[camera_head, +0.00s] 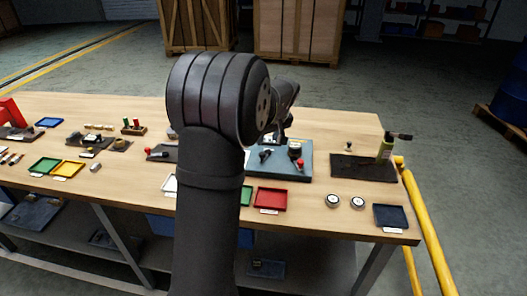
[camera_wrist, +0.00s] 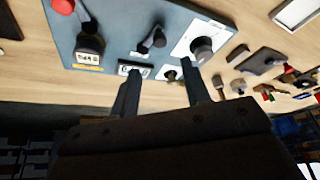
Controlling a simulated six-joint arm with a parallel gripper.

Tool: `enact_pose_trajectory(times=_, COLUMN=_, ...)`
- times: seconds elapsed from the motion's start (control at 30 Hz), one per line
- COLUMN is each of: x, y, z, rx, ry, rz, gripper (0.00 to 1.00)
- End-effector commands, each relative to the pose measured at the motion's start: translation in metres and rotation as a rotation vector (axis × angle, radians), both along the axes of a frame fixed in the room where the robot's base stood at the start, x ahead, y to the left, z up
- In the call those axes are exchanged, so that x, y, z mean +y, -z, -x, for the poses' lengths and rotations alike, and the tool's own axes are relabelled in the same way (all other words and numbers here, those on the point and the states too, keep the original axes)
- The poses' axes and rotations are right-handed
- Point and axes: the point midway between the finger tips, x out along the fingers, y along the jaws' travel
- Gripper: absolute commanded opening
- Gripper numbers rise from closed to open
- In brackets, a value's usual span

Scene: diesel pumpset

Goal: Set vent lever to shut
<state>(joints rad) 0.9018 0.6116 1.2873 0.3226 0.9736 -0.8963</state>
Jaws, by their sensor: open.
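A blue-grey panel (camera_head: 283,176) stands on the workbench behind and right of my arm; it also fills the upper part of the wrist view (camera_wrist: 122,18). It carries a small dark lever (camera_wrist: 152,40), a black knob (camera_wrist: 90,44) with a label, a red knob (camera_wrist: 63,6) and a round grey knob (camera_wrist: 203,48) on a white plate. I cannot read the labels, so I cannot tell which is the vent lever. My gripper (camera_wrist: 161,73) is open and empty, its two fingers apart near the panel's edge. No contact shows. In the head view my arm hides part of the panel.
The wooden workbench (camera_head: 310,216) holds a red tray (camera_head: 270,199), two round gauges (camera_head: 345,201), a dark tray (camera_head: 390,216) and a green bottle (camera_head: 386,148) on a black mat. Yellow rails (camera_head: 428,230) stand at the right end. Bare wood lies between the panel and the gauges.

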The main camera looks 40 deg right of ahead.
Motion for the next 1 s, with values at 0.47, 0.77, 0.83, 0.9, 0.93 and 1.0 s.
enact_pose_trajectory(times=0.47, x=-0.004, y=0.077, z=-0.031, rx=0.001, ry=-0.002, rz=0.001, gripper=0.43)
enact_pose_trajectory(times=0.77, x=-0.005, y=0.083, z=-0.034, rx=0.0, ry=-0.001, rz=0.002, gripper=0.43)
enact_pose_trajectory(times=0.83, x=-0.005, y=0.083, z=-0.034, rx=0.0, ry=-0.001, rz=0.002, gripper=0.43)
enact_pose_trajectory(times=0.9, x=-0.005, y=0.083, z=-0.034, rx=0.0, ry=-0.001, rz=0.002, gripper=0.35)
enact_pose_trajectory(times=0.93, x=-0.005, y=0.083, z=-0.034, rx=0.0, ry=-0.001, rz=0.002, gripper=0.29)
enact_pose_trajectory(times=1.0, x=-0.005, y=0.083, z=-0.034, rx=0.0, ry=-0.001, rz=0.002, gripper=0.16)
